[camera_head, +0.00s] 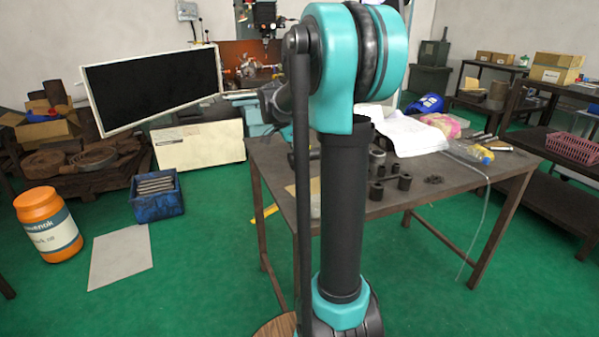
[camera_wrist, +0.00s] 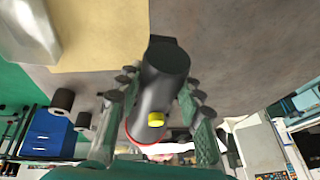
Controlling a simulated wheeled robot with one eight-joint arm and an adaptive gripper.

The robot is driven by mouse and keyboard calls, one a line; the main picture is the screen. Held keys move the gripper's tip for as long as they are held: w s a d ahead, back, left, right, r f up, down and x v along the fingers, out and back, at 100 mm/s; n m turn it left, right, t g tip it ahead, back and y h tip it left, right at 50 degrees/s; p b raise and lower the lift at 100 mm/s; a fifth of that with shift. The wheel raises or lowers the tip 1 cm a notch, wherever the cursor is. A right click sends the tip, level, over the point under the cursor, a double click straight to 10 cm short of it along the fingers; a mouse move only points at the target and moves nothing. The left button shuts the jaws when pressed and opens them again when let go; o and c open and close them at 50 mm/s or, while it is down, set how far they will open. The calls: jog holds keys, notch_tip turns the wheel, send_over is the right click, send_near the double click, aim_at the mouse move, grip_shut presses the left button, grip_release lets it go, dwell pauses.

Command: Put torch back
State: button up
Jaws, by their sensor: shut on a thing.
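The torch (camera_wrist: 165,75) is a dark grey cylinder with a yellow button and a red ring near its lower end in the wrist view. My gripper (camera_wrist: 158,95) is shut on it, with one green ribbed finger along each side. The grey-brown tabletop (camera_wrist: 240,50) fills the upper part of the wrist view behind the torch. I cannot tell whether the torch touches it. In the head view my own arm stands in front of the work table (camera_head: 460,175) and hides the torch and gripper.
A tan sheet (camera_wrist: 105,30) lies on the tabletop near the torch. Several dark metal cylinders (camera_head: 405,182) and crumpled white paper (camera_head: 410,135) are on the table. A blue crate (camera_head: 157,197) and orange drum (camera_head: 47,225) stand on the green floor at left.

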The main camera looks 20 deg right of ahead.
aim_at(298, 167)
jog(key=shift+f, duration=2.9)
jog(key=o, duration=1)
jog(key=v, duration=1.2)
